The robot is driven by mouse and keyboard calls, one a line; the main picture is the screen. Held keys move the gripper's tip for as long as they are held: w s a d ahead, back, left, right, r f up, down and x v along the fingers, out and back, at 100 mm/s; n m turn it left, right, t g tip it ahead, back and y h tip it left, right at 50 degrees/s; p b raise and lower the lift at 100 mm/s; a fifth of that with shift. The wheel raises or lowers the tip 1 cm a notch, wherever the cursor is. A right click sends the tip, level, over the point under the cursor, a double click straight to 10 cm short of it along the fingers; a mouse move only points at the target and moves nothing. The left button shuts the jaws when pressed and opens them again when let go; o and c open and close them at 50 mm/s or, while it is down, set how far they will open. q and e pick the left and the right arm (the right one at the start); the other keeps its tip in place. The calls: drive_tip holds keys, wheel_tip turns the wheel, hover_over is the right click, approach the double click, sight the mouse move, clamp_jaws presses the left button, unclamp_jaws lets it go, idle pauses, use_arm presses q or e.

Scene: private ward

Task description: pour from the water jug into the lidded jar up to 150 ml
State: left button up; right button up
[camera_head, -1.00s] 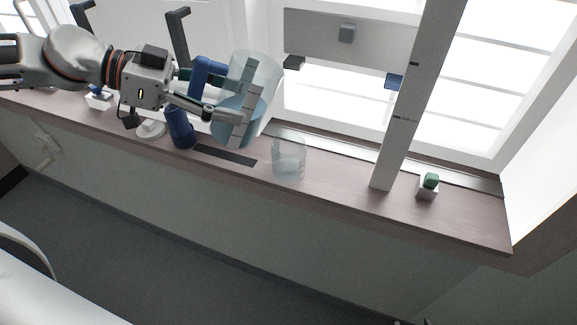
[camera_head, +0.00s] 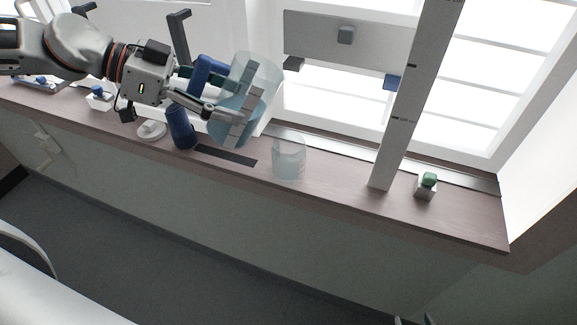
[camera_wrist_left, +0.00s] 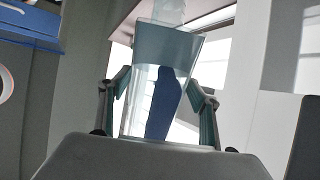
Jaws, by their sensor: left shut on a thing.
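The clear water jug (camera_head: 262,72) with a blue handle (camera_head: 207,72) holds bluish water and leans to the right above the windowsill. My left gripper (camera_head: 236,122) is shut on the jug's body, one finger showing across its front. In the left wrist view the jug (camera_wrist_left: 146,105) lies between both fingers, with its water (camera_wrist_left: 168,47) gathered toward the far end. The clear jar (camera_head: 289,158) stands upright and open on the sill, right of and below the jug. I see no stream between them, and the jar's water level is too faint to read. My right gripper is not in view.
A dark blue cylinder (camera_head: 181,127) and a white round disc (camera_head: 151,130) stand left of the jar. A dark flat strip (camera_head: 226,155) lies between.

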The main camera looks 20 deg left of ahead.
use_arm(q)
drive_tip(key=shift+r, duration=0.15)
drive_tip(key=shift+y, duration=0.3)
drive_tip(key=shift+a+r+g, duration=0.1)
drive_tip(key=shift+g, duration=0.2)
drive_tip(key=shift+y, duration=0.5)
drive_tip(key=shift+a, duration=0.15)
drive_tip(key=shift+r+g, duration=0.1)
drive_tip(key=shift+g, duration=0.2)
drive_tip(key=shift+y, duration=0.3)
drive_tip(key=shift+s, duration=0.1)
